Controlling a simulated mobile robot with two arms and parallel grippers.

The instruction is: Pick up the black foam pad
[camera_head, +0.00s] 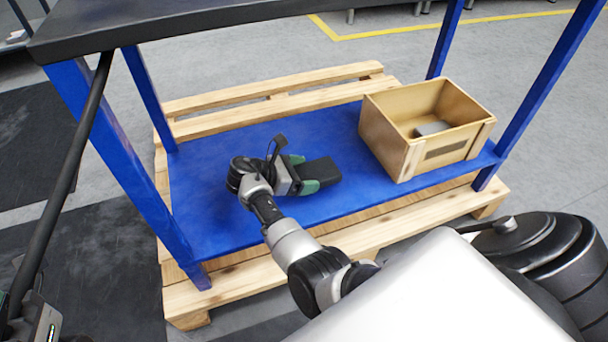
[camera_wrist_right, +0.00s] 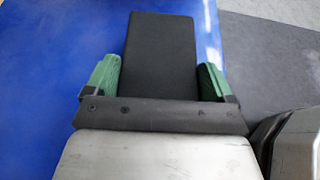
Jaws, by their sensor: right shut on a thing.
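The black foam pad (camera_head: 318,171) is a dark rectangular block at the blue lower shelf, left of the wooden box. In the right wrist view the pad (camera_wrist_right: 160,58) reaches away between the green fingers. My right gripper (camera_head: 301,175) is shut on the near part of the pad, with one green finger on each side; it also shows in the right wrist view (camera_wrist_right: 160,80). I cannot tell whether the pad touches the shelf or is slightly above it. My left gripper cannot be made out; only dark parts show at the lower left edge.
A wooden box (camera_head: 370,128) with a grey item (camera_head: 432,128) inside stands at the right of the blue shelf (camera_head: 215,205). Blue posts (camera_head: 112,140) and a dark upper top (camera_head: 150,22) frame the space. A wooden pallet (camera_head: 235,270) lies underneath. The shelf's left part is clear.

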